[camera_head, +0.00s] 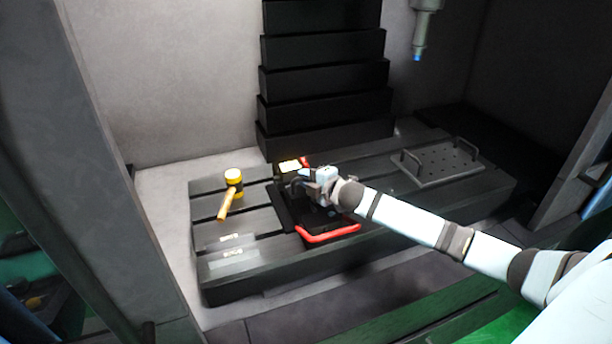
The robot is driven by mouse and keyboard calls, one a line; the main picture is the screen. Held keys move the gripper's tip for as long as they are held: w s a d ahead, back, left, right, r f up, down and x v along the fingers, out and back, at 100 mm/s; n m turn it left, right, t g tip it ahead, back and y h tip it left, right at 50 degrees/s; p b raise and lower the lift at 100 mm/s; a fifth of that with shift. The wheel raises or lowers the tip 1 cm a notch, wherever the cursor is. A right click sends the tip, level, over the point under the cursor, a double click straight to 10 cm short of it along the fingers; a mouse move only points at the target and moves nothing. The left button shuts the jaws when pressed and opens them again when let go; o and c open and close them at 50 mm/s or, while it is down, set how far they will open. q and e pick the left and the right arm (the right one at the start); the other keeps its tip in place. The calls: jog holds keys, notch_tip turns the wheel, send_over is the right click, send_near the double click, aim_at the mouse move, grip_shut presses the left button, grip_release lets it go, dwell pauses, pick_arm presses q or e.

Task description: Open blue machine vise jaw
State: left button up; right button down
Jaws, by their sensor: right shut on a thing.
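I see no clearly blue colour on the vise. How wide the jaws stand apart cannot be told. My left gripper is not in view.
A yellow-headed mallet (234,178) lies on the table's left. A bright yellow block (290,166) is just behind the vise. A perforated plate with two handles (440,163) is at the right. A blue-tipped spindle (420,35) hangs above. Dark stepped covers (322,80) rise behind.

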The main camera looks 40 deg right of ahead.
jog(key=c, duration=1.1)
grip_release()
jog(key=shift+c, duration=0.2)
jog(key=shift+b+v, duration=0.95)
jog(key=shift+v, duration=5.95)
